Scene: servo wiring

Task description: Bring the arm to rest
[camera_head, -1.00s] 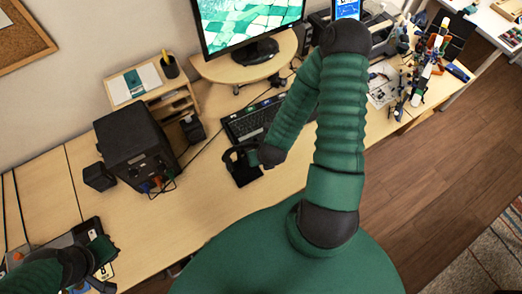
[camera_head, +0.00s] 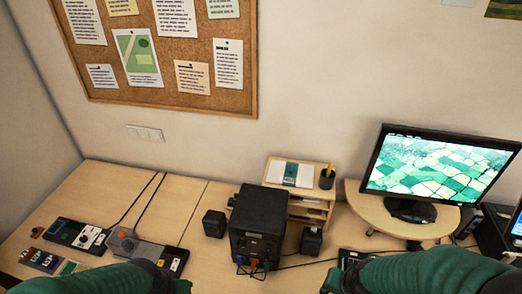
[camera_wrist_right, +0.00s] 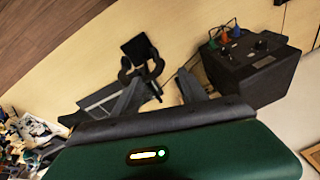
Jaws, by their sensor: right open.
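My right arm (camera_head: 425,272) shows as a green sleeve along the bottom right of the head view. The fingers appear over the desk, near the keyboard and the black box with coloured plugs. My left arm (camera_head: 105,279) runs along the bottom left of the head view. Only the green end piece of the left gripper shows at the bottom edge; its fingers are out of frame.
The black box (camera_head: 257,222) with coloured plugs stands on the desk (camera_head: 190,212), beside a small wooden shelf (camera_head: 308,210). A monitor (camera_head: 435,165) stands at the right. Several devices (camera_head: 75,235) lie at the left.

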